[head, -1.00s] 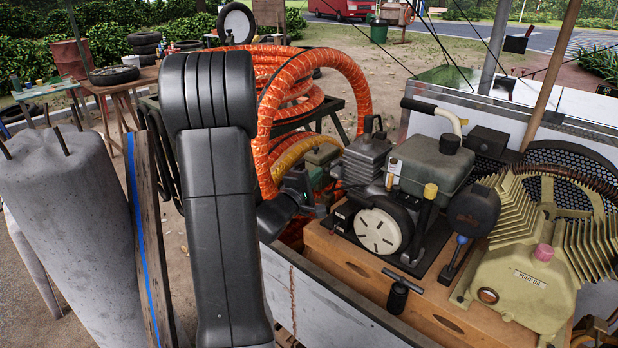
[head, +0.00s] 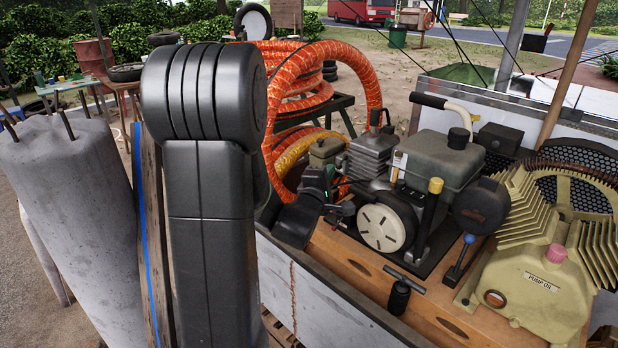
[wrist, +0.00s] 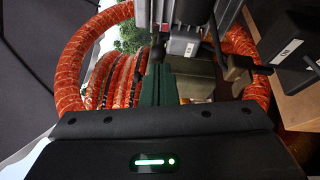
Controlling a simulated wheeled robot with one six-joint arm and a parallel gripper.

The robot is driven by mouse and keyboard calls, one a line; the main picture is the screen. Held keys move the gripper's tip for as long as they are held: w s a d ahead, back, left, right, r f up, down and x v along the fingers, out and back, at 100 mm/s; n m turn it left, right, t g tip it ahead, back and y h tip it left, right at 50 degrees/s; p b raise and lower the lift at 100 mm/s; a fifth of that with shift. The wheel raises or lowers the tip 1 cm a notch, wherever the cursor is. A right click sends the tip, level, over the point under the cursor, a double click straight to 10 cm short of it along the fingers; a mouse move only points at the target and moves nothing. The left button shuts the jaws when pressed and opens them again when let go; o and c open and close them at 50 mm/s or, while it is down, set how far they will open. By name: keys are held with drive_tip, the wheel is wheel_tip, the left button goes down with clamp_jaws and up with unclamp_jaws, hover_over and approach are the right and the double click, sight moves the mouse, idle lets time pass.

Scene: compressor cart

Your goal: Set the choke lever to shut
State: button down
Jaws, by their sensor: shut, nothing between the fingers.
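The small engine (head: 400,190) sits on the wooden deck of the cart, with a grey finned block, a green tank and a white round starter cover. My gripper (wrist: 157,66) is shut and empty beside the engine's left side, largely behind my own arm in the head view (head: 328,174).
An orange hose (head: 350,65) loops behind and left of the engine, close around my gripper in the wrist view. A cream pump (head: 540,275) is at the right. A black T-handle (head: 403,285) stands at the deck's front. Concrete posts (head: 75,210) stand at left.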

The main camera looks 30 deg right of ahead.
drive_tip(key=shift+s+d+b, duration=1.2)
drive_tip(key=shift+s+d, duration=0.1)
drive_tip(key=shift+s, duration=0.05)
